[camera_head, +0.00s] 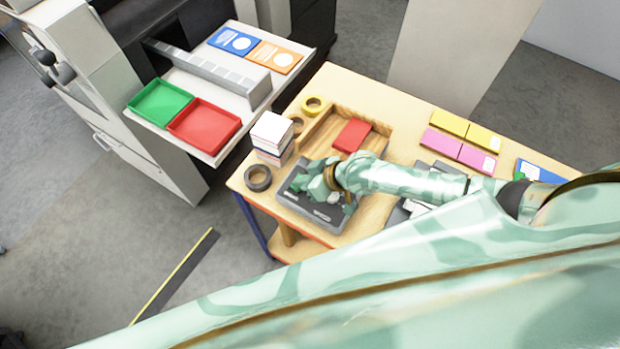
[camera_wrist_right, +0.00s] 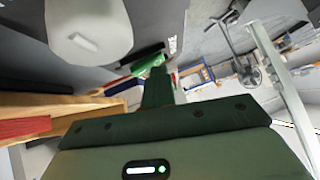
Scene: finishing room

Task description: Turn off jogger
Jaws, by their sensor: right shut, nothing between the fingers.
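A low dark-grey unit (camera_head: 296,204) with a raised rim sits at the near left of the wooden table; it looks to be the jogger, but I cannot be sure. My right gripper (camera_head: 312,186) is over this unit, shut and empty. The gripper and forearm hide part of it, and any switch is too small to make out. In the right wrist view my shut fingers (camera_wrist_right: 157,82) point away from the camera. I cannot tell whether they touch the unit. My left gripper is not in view.
A wooden tray (camera_head: 378,143) with a red block (camera_head: 352,134) lies behind my right gripper. A white stack (camera_head: 272,132) and a dark tape roll (camera_head: 258,178) stand at left. Yellow and pink pads (camera_head: 441,141) lie right. A machine shelf holds green and red trays (camera_head: 204,126).

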